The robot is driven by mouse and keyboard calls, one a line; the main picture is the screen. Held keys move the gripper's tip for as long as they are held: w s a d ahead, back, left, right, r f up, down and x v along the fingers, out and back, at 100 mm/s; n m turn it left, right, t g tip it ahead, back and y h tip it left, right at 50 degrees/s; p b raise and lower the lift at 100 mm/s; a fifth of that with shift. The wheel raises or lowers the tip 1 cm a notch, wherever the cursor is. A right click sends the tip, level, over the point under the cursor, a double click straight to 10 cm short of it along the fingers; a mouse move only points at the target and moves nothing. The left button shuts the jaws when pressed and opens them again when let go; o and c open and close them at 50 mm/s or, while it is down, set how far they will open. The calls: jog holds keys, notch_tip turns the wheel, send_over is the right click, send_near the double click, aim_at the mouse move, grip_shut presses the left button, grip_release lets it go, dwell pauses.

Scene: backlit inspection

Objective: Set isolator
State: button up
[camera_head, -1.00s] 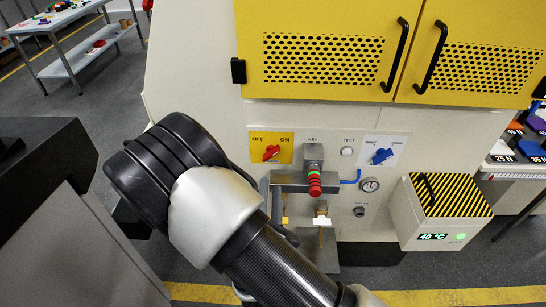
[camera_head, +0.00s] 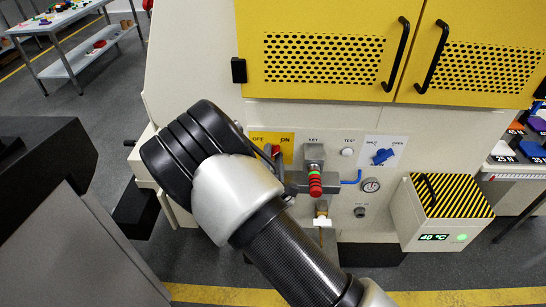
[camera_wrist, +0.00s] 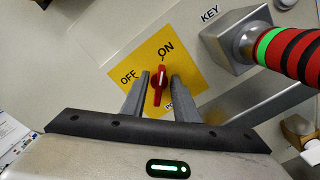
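The isolator is a red rotary knob (camera_wrist: 158,86) on a yellow plate (camera_wrist: 190,58) marked OFF and ON. In the wrist view its white-marked end points towards ON. My gripper (camera_wrist: 160,77) is open, with one finger on each side of the knob. A gap shows on both sides, so the fingers do not appear to be closed on it. In the head view, the knob (camera_head: 275,150) and plate (camera_head: 287,142) are partly covered by my arm, and the gripper is mostly hidden.
Just right of the plate is the KEY block (camera_head: 314,154), with a red and green banded handle (camera_head: 315,184) sticking out. Further right are a TEST button (camera_head: 348,152) and a blue knob (camera_head: 382,156). Yellow doors (camera_head: 325,50) are above.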

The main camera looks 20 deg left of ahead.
grip_shut()
jog(key=shift+r+n+p, duration=0.1)
jog(key=shift+n+p, duration=0.2)
jog(key=shift+a+r+n+p, duration=0.1)
jog(key=shift+n+p, duration=0.55)
jog(key=shift+n, duration=0.35)
jog(key=n+p, duration=0.1)
jog(key=n, duration=0.2)
jog(key=n+p, duration=0.2)
jog(key=n, duration=0.1)
jog(key=n+p, duration=0.2)
jog(key=n, duration=0.2)
jog(key=shift+s+a, duration=0.15)
jog(key=shift+a, duration=0.2)
jog(key=n+p, duration=0.1)
jog(key=n, duration=0.4)
jog(key=shift+a+f+p, duration=0.1)
jog(key=shift+f+p, duration=0.1)
jog(key=shift+p, duration=0.15)
jog(key=shift+n, duration=0.3)
